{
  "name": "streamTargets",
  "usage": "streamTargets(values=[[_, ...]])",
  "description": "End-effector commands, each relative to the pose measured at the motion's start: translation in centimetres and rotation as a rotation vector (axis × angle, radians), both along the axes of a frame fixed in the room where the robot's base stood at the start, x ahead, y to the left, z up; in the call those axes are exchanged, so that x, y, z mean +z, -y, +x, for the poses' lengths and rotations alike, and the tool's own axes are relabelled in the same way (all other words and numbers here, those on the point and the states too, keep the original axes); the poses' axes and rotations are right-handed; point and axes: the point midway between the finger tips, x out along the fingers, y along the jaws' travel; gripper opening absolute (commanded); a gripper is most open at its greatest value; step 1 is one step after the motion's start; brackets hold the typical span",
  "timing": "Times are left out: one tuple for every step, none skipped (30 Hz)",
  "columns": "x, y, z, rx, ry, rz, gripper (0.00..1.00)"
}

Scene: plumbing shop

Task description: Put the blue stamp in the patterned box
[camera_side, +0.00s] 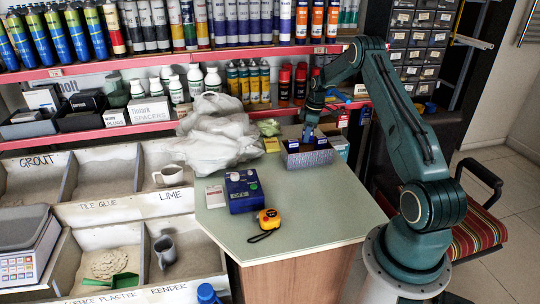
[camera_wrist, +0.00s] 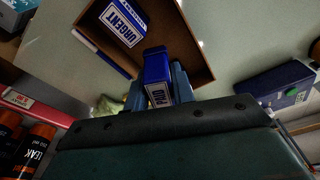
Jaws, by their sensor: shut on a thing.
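My gripper (camera_side: 309,127) points down over the patterned box (camera_side: 306,160) near the back of the counter. It is shut on the blue stamp, whose label reads PAID; the stamp (camera_wrist: 157,68) shows between the fingers in the wrist view. In the side view a bit of blue shows between the fingertips, just at the box's opening. In the wrist view the box has a plain brown inside and is open at the top. A blue and white item marked URGENT (camera_wrist: 125,22) lies in it. Whether the held stamp touches the box floor I cannot tell.
A dark blue case with a green knob (camera_side: 244,193), a small red and white pack (camera_side: 215,196) and a yellow tape measure (camera_side: 268,219) stand on the counter. Crumpled pale bags (camera_side: 215,135) lie left of the box. The counter's front right is clear.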

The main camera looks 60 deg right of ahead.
Motion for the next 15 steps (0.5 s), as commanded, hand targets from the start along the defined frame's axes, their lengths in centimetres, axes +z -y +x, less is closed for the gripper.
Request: streamTargets(values=[[-0.3,0.0,0.0,0.000,-0.001,0.001,0.02],[-0.5,0.0,0.0,0.000,-0.002,0.001,0.02],[-0.9,0.0,0.0,-0.001,-0.002,0.002,0.02],[-1.2,-0.1,-0.1,-0.001,-0.003,0.002,0.02],[-1.6,-0.1,-0.1,0.000,-0.003,0.003,0.02],[-2.0,-0.1,0.0,-0.001,-0.002,0.002,0.02],[-2.4,0.0,0.0,-0.001,-0.002,0.002,0.02],[-2.8,-0.1,-0.1,-0.001,-0.002,0.002,0.02],[-3.2,-0.1,-0.1,0.000,-0.003,0.002,0.02],[-3.5,0.0,-0.1,0.000,-0.002,0.002,0.02],[-3.7,0.0,0.0,0.000,-0.002,0.001,0.02],[-3.9,0.0,0.0,0.000,-0.001,0.001,0.02],[-4.1,0.0,0.0,0.000,0.000,0.001,0.02],[-4.1,0.0,0.0,0.001,0.000,0.000,0.02],[-4.2,0.0,0.0,0.001,0.000,0.000,0.02]])
